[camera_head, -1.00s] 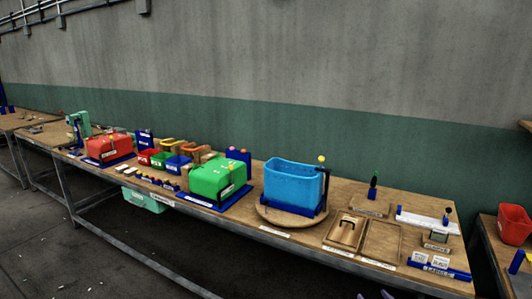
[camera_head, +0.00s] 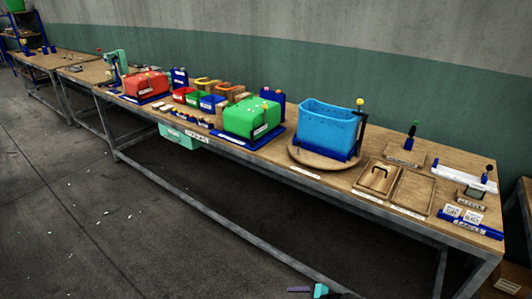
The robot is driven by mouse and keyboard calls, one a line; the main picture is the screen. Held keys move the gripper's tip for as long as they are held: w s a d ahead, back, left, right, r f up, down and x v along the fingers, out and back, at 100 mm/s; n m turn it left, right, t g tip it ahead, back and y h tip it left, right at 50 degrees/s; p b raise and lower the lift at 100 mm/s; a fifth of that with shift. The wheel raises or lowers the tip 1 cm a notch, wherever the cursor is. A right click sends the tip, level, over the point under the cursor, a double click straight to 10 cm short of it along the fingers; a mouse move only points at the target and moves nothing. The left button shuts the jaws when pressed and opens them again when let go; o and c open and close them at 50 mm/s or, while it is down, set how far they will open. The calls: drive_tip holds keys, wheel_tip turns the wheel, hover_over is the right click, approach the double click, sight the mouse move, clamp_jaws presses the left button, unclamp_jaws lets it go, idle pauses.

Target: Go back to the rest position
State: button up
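Small purple and teal parts, which look like the end of my gripper (camera_head: 318,290), show at the bottom edge, low in front of the long workbench (camera_head: 330,197). Most of the arm is out of view. I cannot tell whether the gripper is open or shut, and nothing held shows. It is apart from everything on the bench.
The bench carries a red box (camera_head: 146,84), a green box (camera_head: 252,117), a blue bin (camera_head: 328,129) on a round wooden board, a wooden tray (camera_head: 411,193) and blue label holders (camera_head: 470,222). A teal bin (camera_head: 180,136) hangs below. The floor (camera_head: 90,220) in front is mostly clear.

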drive_tip(key=s+a+f+n+g+h, duration=0.1)
drive_tip(key=s+a+f+n+g, duration=0.1)
drive_tip(key=s+f+n+g, duration=0.45)
drive_tip(key=s+a+f+n+g+h, duration=0.1)
drive_tip(key=s+a+f+n+h, duration=0.2)
drive_tip(key=s, duration=0.6)
drive_tip(key=s+d+f+n+g+h, duration=0.1)
drive_tip(key=s+d+n+g+h, duration=0.2)
drive_tip(key=s+d+n, duration=0.5)
drive_tip(key=d+n+h, duration=0.1)
drive_tip(key=d+n, duration=0.1)
drive_tip(key=d, duration=0.2)
drive_tip(key=shift+s+d+b, duration=0.15)
drive_tip(key=shift+s+b, duration=0.1)
drive_tip(key=shift+b, duration=0.15)
